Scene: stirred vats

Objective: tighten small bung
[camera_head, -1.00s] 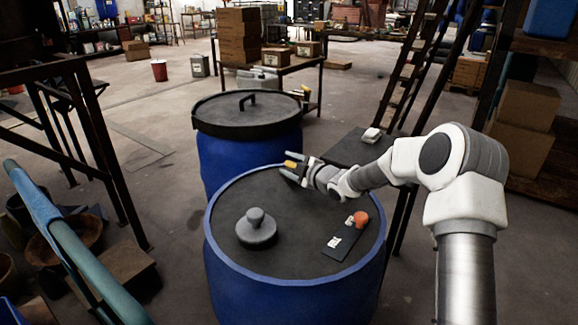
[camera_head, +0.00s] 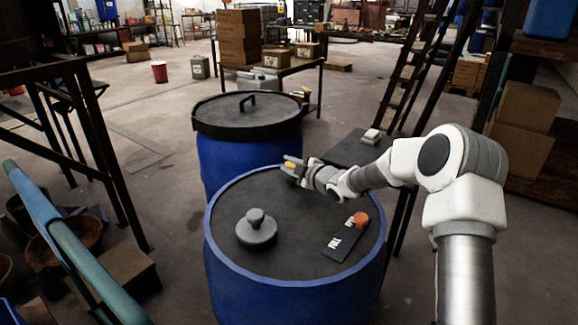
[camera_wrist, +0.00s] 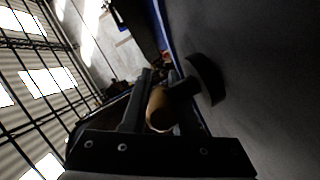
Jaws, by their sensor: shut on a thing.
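The front blue vat has a dark round lid (camera_head: 290,245). My gripper (camera_head: 290,166) is at the lid's far edge, shut on a small yellow-tan piece (camera_head: 292,166), which I take as the small bung's grip. In the wrist view the tan grip (camera_wrist: 158,108) sits between my two dark fingers (camera_wrist: 150,105). A dark stem and a curved dark flange (camera_wrist: 207,79) show beyond it, close to the lid surface. I cannot tell whether the flange touches the lid.
A large grey plug with a knob (camera_head: 256,228) stands on the lid's left. A dark plate (camera_head: 346,238) with an orange knob (camera_head: 361,219) and white marks lies at right. A second lidded blue vat (camera_head: 248,160) stands behind; a ladder (camera_head: 408,70) rises at back right.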

